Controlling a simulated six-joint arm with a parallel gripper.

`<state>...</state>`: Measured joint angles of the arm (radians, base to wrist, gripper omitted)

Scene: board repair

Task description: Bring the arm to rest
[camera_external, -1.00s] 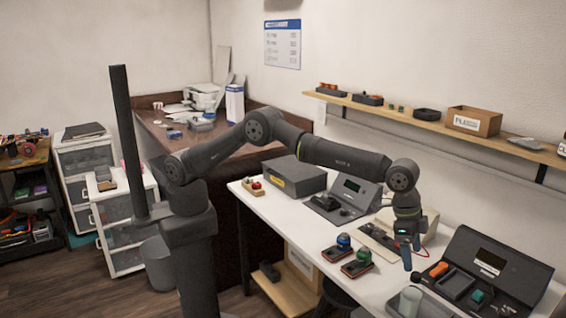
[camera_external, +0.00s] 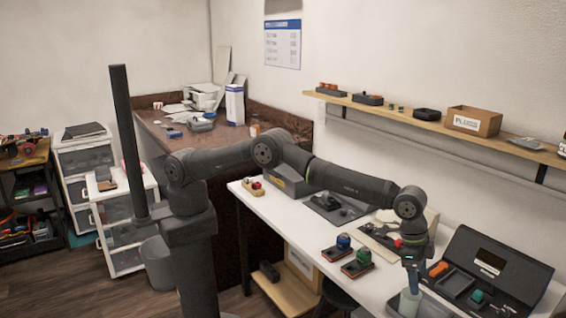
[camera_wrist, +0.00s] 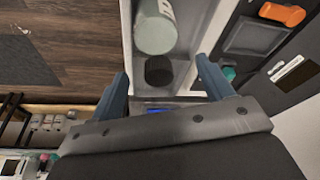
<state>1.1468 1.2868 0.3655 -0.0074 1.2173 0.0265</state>
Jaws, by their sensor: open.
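In the external view my gripper (camera_external: 411,280) points down at the front right of the white workbench. It is over or just behind a pale green cylinder (camera_external: 409,303), which it partly overlaps. In the wrist view the pale green cylinder (camera_wrist: 154,27) lies ahead of the fingertips, in a grey tray (camera_wrist: 187,60). A dark round piece (camera_wrist: 158,71) is next to it. I cannot tell the gap between fingers and cylinder.
An open black case (camera_external: 504,262) with an orange part (camera_external: 438,269) and a green part stands right of my gripper. A shelf (camera_external: 420,121) runs along the wall.

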